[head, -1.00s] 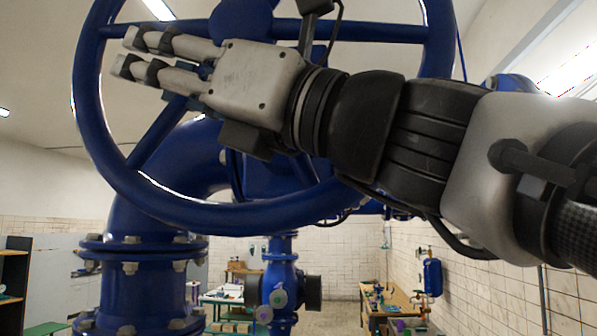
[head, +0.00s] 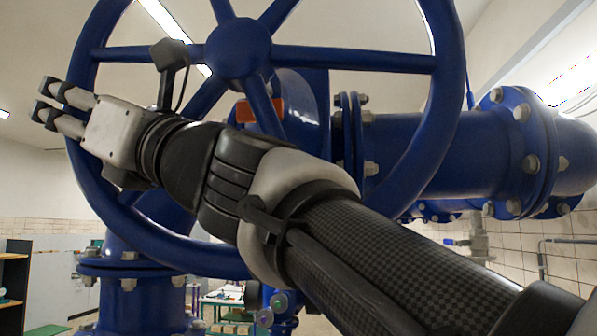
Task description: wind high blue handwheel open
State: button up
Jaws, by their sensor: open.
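The large blue handwheel (head: 448,110) fills the upper middle of the head view. It has several spokes and a round blue hub (head: 238,48); its top runs out of the picture. My gripper (head: 47,103) is at the wheel's left side, its fingers pointing left across the left part of the rim. The fingers are open with a gap between them, and nothing shows between them. Whether they touch the rim or are in front of it I cannot tell. My arm crosses in front of the lower wheel and hides part of the lower rim.
A thick blue flanged pipe (head: 440,150) runs to the right behind the wheel. A flanged blue pipe (head: 140,300) stands at lower left. A dark shelf (head: 14,275) is at the far left edge. A table (head: 222,297) stands in the background below the wheel.

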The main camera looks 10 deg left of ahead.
jog(key=shift+c, duration=0.2)
grip_shut()
dwell(0.5)
